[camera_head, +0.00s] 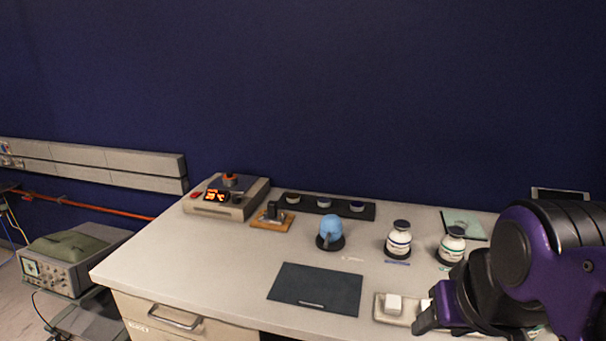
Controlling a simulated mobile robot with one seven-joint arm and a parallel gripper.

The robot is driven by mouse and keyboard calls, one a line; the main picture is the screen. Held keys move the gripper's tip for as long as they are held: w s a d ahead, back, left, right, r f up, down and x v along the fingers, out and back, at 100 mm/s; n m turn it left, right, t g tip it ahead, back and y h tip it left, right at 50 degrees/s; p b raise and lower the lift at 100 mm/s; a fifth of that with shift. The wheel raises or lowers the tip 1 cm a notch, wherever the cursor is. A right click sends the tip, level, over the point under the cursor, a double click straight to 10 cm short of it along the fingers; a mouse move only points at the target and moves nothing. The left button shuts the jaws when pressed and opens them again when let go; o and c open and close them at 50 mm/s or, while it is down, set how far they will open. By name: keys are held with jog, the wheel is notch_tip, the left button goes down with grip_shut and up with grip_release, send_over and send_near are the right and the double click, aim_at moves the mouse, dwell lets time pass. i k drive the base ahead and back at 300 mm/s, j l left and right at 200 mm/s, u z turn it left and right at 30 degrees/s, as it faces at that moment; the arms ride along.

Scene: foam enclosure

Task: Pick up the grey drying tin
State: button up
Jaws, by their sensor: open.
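I cannot tell for sure which is the grey drying tin.
The black holder (308,209) stands behind a blue rounded object (331,228) and two white bottles (398,238) (452,244). A beige device (228,199) is at left. A dark mat (316,289) and pale tray (386,314) lie in front. The bench's left front is clear.

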aim_at(230, 179)
jog(key=i+j+z, duration=0.2)
jog(key=j, duration=0.65)
jog(key=j+z, duration=0.1)
jog(key=j, duration=1.55)
